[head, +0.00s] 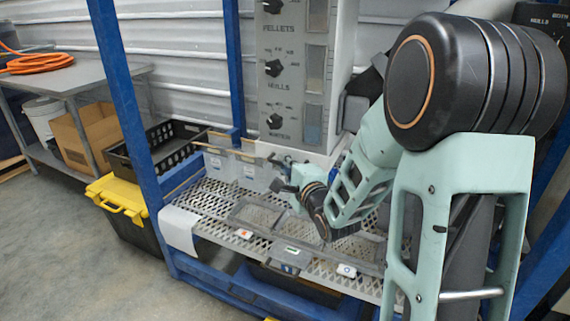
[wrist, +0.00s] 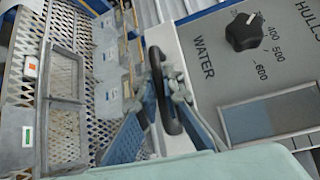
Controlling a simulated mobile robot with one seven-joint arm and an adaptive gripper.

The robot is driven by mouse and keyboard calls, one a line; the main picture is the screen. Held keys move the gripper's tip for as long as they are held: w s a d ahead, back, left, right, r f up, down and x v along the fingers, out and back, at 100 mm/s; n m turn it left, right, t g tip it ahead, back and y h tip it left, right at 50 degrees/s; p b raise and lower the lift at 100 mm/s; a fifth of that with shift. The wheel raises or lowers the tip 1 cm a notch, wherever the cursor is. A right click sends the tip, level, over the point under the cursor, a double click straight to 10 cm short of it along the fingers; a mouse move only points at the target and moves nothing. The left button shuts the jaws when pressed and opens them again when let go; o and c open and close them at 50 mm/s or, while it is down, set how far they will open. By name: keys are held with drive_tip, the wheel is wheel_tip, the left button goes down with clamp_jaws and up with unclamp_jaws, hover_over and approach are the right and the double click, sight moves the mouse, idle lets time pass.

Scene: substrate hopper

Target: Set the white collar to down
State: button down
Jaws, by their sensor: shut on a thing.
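My gripper (head: 280,175) is low in front of the hopper's base in the head view, by the clear bins. In the wrist view my gripper (wrist: 164,92) is shut on a dark loop-shaped handle (wrist: 158,78), which stands beside the panel marked WATER. A whitish part (wrist: 174,138) shows just below the handle between the fingers; I cannot tell if it is the white collar. In the head view the handle is too small to make out.
The hopper panel (head: 295,75) has several black knobs; the WATER knob (wrist: 244,31) is right of my gripper. Clear bins (head: 228,168) stand left of it on the mesh shelf (head: 205,200). A blue post (head: 130,100) rises at left. Floor is open farther left.

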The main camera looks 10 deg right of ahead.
drive_tip(key=shift+s+f, duration=0.1)
drive_tip(key=shift+f, duration=0.2)
drive_tip(key=c, duration=2.3)
unclamp_jaws()
